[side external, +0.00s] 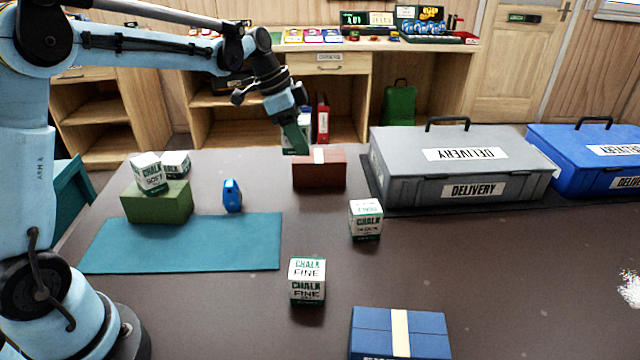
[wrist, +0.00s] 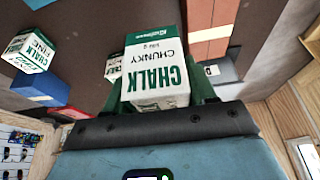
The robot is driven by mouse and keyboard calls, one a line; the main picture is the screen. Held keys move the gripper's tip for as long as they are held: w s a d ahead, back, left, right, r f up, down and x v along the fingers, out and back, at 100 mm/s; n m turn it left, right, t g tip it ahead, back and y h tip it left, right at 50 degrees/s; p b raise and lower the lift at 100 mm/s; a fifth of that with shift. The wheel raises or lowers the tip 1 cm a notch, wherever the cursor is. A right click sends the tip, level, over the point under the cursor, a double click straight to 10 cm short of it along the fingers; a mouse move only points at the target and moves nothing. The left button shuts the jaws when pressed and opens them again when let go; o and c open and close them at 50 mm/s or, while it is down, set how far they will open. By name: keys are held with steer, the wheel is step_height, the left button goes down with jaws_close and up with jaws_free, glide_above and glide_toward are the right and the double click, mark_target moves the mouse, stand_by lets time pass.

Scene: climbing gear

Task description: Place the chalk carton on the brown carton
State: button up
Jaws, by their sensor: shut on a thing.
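My gripper (side external: 297,146) is shut on a white and green chalk carton marked CHUNKY, clear in the wrist view (wrist: 157,72) between the green fingers. In the side view the fingers mostly hide this carton. The gripper is at the back left of the brown carton (side external: 320,175), close to its top edge. The brown carton has a pale tape strip on top and sits on the dark table. It also shows in the wrist view (wrist: 208,22), beside the held carton. I cannot tell whether the two cartons touch.
Chalk cartons stand at the front (side external: 307,280) and middle (side external: 365,219); two more (side external: 150,176) are on a green carton (side external: 157,203). A blue carton (side external: 375,335) is at the front. Grey (side external: 465,168) and blue (side external: 590,160) delivery cases stand right. A teal mat (side external: 185,246) lies left.

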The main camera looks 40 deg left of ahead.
steer(key=w+d+r, duration=0.4)
steer(key=d+r, duration=0.1)
steer(key=d, duration=0.3)
glide_above(329, 155)
steer(key=s+a, duration=0.1)
steer(key=shift+n, duration=0.4)
steer(key=f, duration=0.7)
steer(key=shift+s+a, duration=0.1)
steer(key=shift+a, duration=0.1)
steer(key=shift+f, duration=1.95)
steer(key=shift+f, duration=0.15)
steer(key=o, duration=1.1)
